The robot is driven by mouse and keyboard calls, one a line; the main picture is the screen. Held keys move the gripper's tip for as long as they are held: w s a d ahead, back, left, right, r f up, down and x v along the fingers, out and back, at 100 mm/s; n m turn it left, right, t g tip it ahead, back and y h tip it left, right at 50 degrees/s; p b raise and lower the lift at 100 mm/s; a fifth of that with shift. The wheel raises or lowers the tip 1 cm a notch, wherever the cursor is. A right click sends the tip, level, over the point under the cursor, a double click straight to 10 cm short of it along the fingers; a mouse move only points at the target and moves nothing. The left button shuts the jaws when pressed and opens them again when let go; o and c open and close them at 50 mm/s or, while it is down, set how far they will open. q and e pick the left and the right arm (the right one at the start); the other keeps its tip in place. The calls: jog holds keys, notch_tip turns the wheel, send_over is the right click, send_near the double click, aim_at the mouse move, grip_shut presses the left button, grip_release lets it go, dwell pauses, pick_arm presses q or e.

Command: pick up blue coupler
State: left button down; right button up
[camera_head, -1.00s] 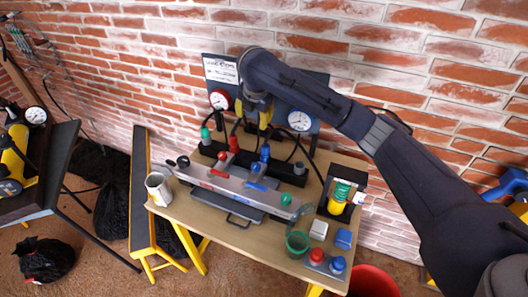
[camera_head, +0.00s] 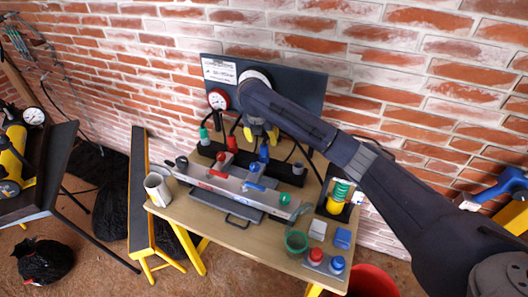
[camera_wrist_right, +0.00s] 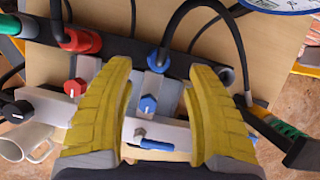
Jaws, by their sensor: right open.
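The blue coupler (camera_head: 264,152) stands on the black manifold bar at the back of the bench, in the head view. In the right wrist view the blue coupler (camera_wrist_right: 158,60) has a black hose running up from it and shows between the fingers. My right gripper (camera_head: 258,132) is open, with yellow fingers, just above the coupler in the head view. In the right wrist view the gripper (camera_wrist_right: 160,70) holds nothing, and its fingers stand apart on both sides of the coupler. Whether they are down at its height I cannot tell. My left gripper is not in view.
A red coupler (camera_head: 233,144) and a green coupler (camera_head: 204,134) stand to the left on the same bar. A grey rail with knobs (camera_head: 222,183) lies in front. A mug (camera_head: 157,189) stands at left, a green cup (camera_head: 296,243) at right. A brick wall rises behind.

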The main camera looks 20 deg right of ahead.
aim_at(265, 147)
jog(key=shift+x, duration=4.3)
jog(key=shift+o, duration=0.3)
grip_shut()
